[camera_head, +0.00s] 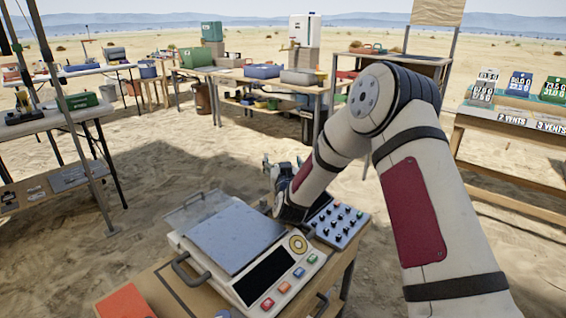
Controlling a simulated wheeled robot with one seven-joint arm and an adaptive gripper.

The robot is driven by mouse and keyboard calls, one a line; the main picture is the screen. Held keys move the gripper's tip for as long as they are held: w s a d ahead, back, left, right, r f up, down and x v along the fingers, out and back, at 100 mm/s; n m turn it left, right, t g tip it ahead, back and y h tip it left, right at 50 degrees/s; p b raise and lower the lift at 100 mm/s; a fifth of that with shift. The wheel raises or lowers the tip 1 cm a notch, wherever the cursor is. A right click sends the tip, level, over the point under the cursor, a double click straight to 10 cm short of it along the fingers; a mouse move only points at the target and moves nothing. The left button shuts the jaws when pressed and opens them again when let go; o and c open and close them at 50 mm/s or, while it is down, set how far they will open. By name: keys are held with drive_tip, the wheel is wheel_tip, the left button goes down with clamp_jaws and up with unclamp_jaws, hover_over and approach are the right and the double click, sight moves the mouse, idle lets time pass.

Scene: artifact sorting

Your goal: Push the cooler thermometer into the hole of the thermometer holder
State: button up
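I cannot make out a thermometer or a thermometer holder with a hole for certain. My gripper (268,172) shows only in part, small and dark, beyond the end of my arm, near the far edge of the table with the scale.
A scale (262,287) with a flat grey plate stands on the near wooden table, beside a button panel (340,222). An orange-red item (125,303) lies at its front left. Tables with boxes stand at left and back. Sand between them is open.

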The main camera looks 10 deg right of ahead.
wheel_tip(320, 180, up, 10)
idle(0.7)
drive_tip(key=s+a+r+n+g+y, duration=0.2)
drive_tip(key=s+g, duration=0.1)
drive_tip(key=s, duration=0.6)
drive_tip(key=s+a+r+n+g+y, duration=0.1)
drive_tip(key=s+a+r+g+y, duration=0.2)
drive_tip(key=s, duration=0.6)
drive_tip(key=s+d+f+g+h, duration=0.15)
drive_tip(key=s+g, duration=0.25)
drive_tip(key=s, duration=1.1)
drive_tip(key=s+d+f+m+g, duration=0.15)
drive_tip(key=s+g, duration=0.25)
drive_tip(key=s, duration=1)
drive_tip(key=s+d+f+g+h, duration=0.1)
drive_tip(key=s+d+f+g, duration=0.15)
drive_tip(key=s, duration=1.25)
wheel_tip(320, 180, up, 30)
drive_tip(key=t+p, duration=0.3)
drive_tip(key=p, duration=2.4)
drive_tip(key=shift+f, duration=0.2)
